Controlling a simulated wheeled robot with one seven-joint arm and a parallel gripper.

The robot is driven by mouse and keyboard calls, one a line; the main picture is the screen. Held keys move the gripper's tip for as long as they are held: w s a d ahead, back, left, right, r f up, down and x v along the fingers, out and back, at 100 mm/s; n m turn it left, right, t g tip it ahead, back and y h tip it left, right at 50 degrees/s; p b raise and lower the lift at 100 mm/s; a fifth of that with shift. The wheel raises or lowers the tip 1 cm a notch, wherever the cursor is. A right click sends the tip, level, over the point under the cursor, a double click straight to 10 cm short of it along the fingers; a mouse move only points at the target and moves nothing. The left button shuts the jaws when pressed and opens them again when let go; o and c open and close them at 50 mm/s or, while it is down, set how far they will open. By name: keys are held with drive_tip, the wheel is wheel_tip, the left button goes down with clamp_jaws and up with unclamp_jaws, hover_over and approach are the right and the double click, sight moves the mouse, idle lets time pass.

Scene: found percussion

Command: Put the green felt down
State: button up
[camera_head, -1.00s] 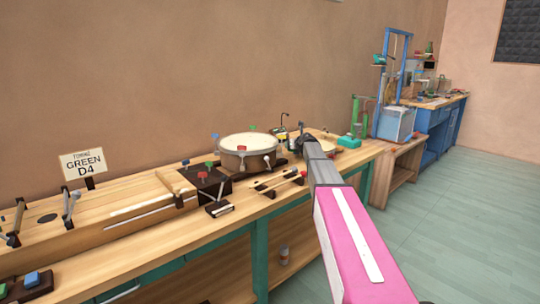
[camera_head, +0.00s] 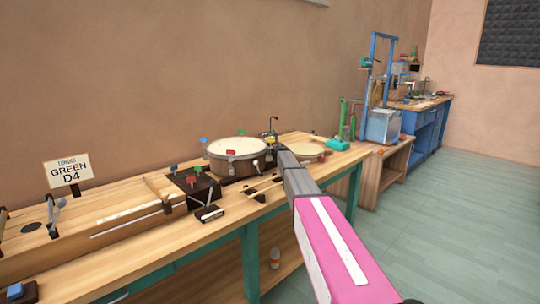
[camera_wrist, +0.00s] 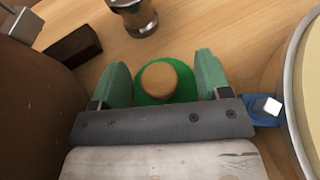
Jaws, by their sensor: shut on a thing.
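The green felt (camera_wrist: 187,80), a round green piece with a wooden knob on top, sits between the two green-padded fingers of my gripper (camera_wrist: 162,64) in the wrist view. My gripper is shut on it. Wooden bench top shows just beyond; I cannot tell whether the felt touches it. In the head view my pink and grey arm reaches over the bench beside the drum, and the gripper and felt are hidden there. A sign (camera_head: 68,173) reading "GREEN D4" stands at the left of the bench.
A cream-skinned drum (camera_head: 238,147) stands close by; a cream-skinned round rim (camera_wrist: 303,85) and blue clamp (camera_wrist: 262,108) are right of my fingers. A metal cylinder (camera_wrist: 134,17) and dark block (camera_wrist: 72,45) lie beyond. A round pale disc (camera_head: 304,150) lies on the bench.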

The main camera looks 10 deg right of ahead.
drive_tip(key=o, duration=0.5)
drive_tip(key=shift+f, duration=0.15)
drive_tip(key=shift+o, duration=0.8)
drive_tip(key=shift+r, duration=0.2)
